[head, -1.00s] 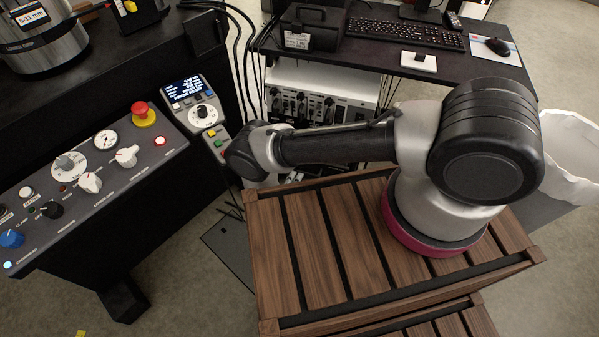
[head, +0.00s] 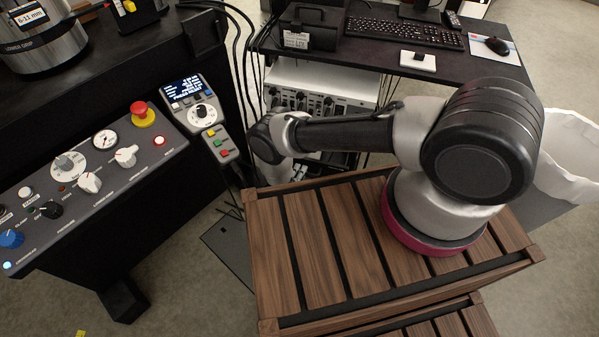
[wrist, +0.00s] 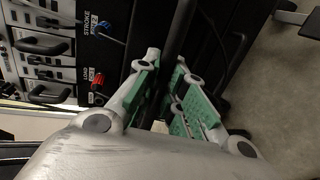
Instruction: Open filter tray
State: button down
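I cannot single out a filter tray by sight in either view. In the wrist view, grey rack modules with black handles (wrist: 45,70) are at the left, beside a black panel (wrist: 112,38) with a blue "STROKE" connector and a red connector. My gripper (wrist: 168,88) has green-padded fingers standing apart, with a dark upright bar or cable showing in and beyond the gap. Contact with it cannot be told. In the head view my arm reaches left toward the rack, and my gripper is hidden behind the wrist.
A control console (head: 90,180) with a red emergency button and a pendant (head: 200,115) stands left of my wrist. A white instrument unit (head: 322,92) sits under the black desk (head: 460,62). Black cables hang between console and desk. A white bin (head: 568,150) is at the right.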

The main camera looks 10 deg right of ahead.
jog(key=v, duration=0.2)
jog(key=f+v, duration=0.1)
jog(key=v, duration=0.2)
jog(key=shift+s+d, duration=0.1)
jog(key=shift+s, duration=0.05)
jog(key=c, duration=1.5)
grip_release()
